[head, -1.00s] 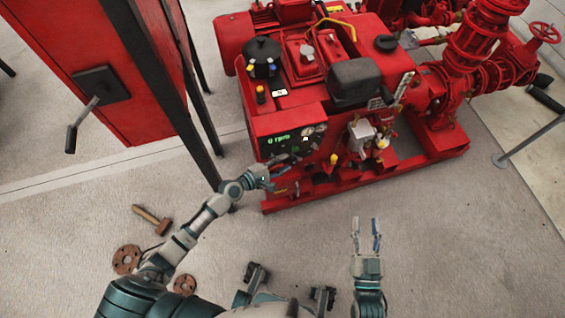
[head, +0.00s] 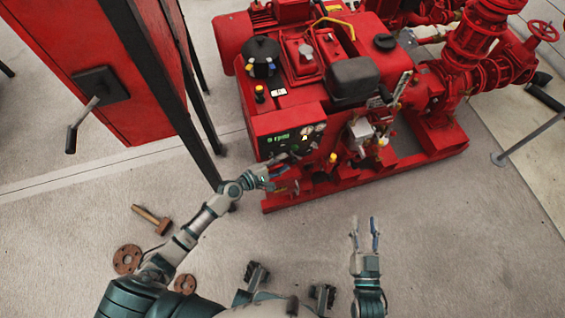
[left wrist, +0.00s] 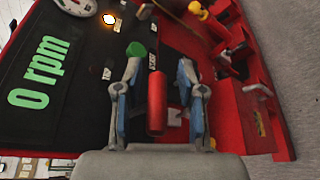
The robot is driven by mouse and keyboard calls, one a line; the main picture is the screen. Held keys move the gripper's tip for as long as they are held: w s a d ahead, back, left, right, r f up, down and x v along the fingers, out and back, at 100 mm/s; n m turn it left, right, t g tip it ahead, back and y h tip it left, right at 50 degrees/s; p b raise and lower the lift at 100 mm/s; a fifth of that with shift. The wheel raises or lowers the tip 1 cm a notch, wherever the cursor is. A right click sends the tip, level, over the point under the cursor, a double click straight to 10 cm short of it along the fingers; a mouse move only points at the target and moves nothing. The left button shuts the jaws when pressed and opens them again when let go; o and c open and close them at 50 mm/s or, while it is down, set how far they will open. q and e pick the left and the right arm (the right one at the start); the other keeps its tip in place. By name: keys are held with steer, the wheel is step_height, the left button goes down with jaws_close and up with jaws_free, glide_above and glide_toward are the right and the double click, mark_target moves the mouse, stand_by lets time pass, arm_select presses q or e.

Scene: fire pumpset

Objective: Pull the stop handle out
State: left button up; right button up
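A red cylindrical handle (left wrist: 157,103), which looks like the stop handle, sticks out from the dark control panel (left wrist: 85,55) in the left wrist view. My left gripper (left wrist: 160,68) is open, with one finger on each side of the handle. Gaps show between the handle and both fingers. In the head view my left gripper (head: 287,168) is at the lower front of the red pumpset (head: 300,98), and the handle is hard to make out there. My right gripper (head: 365,230) is open and empty above the floor.
A green knob (left wrist: 136,50) sits close to the left finger. The panel display (left wrist: 40,72) reads 0 rpm. A red cabinet (head: 85,65) and dark posts stand at the left.

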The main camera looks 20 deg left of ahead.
arm_select(q)
steer(key=shift+s+a, duration=0.15)
steer(key=v, duration=1.1)
steer(key=shift+s+a, duration=0.25)
steer(key=shift+s, duration=0.05)
